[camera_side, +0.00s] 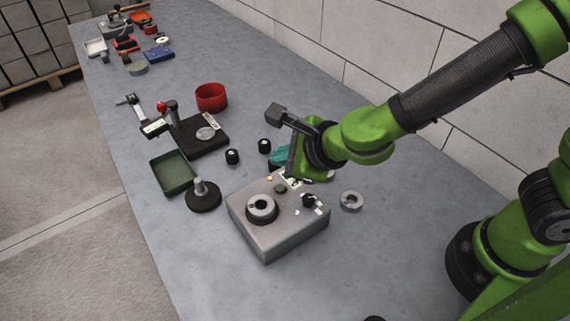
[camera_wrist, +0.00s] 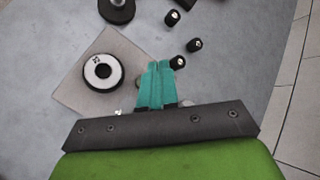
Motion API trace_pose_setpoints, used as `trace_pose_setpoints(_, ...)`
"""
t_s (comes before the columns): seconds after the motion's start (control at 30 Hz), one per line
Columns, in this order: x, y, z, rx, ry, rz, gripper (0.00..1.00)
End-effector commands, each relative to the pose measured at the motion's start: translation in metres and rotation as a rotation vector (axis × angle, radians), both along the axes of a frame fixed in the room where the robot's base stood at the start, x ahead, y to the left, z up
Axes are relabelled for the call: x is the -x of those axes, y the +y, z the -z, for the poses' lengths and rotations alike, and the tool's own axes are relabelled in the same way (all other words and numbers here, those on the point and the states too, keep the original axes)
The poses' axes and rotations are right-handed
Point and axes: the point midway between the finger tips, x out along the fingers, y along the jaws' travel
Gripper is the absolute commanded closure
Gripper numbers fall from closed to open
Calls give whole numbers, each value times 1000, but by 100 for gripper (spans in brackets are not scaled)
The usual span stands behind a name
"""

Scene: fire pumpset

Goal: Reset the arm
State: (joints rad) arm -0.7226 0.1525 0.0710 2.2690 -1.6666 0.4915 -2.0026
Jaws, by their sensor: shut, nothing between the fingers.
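My green arm reaches in from the right in the side view. My gripper has teal fingers, which show partly in the side view (camera_side: 281,156), behind the wrist housing. In the wrist view the two teal fingers (camera_wrist: 157,84) lie side by side, shut with nothing between them. They are above the table, close to the grey box (camera_side: 278,222). The fingertips appear near a small black cylinder (camera_wrist: 177,62).
Black cylinders (camera_side: 232,157), a round black base with a post (camera_side: 203,197), a green tray (camera_side: 172,174), a black stand (camera_side: 200,138) and a red cup (camera_side: 211,97) lie left of the gripper. A metal ring (camera_side: 352,200) lies right of the box. A block wall (camera_side: 385,45) runs behind the table.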

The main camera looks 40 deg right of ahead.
Motion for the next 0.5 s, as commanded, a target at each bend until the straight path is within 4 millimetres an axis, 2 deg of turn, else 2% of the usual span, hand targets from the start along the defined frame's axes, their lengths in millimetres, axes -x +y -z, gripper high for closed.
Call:
trace_pose_setpoints(0.07,2,-6,3,-103,37,143,100)
trace_pose_setpoints(0.17,10,-25,6,-331,107,479,100)
trace_pose_setpoints(0.37,29,-97,-13,-979,173,1430,100)
trace_pose_setpoints(0.5,57,-143,-30,-1494,166,2155,100)
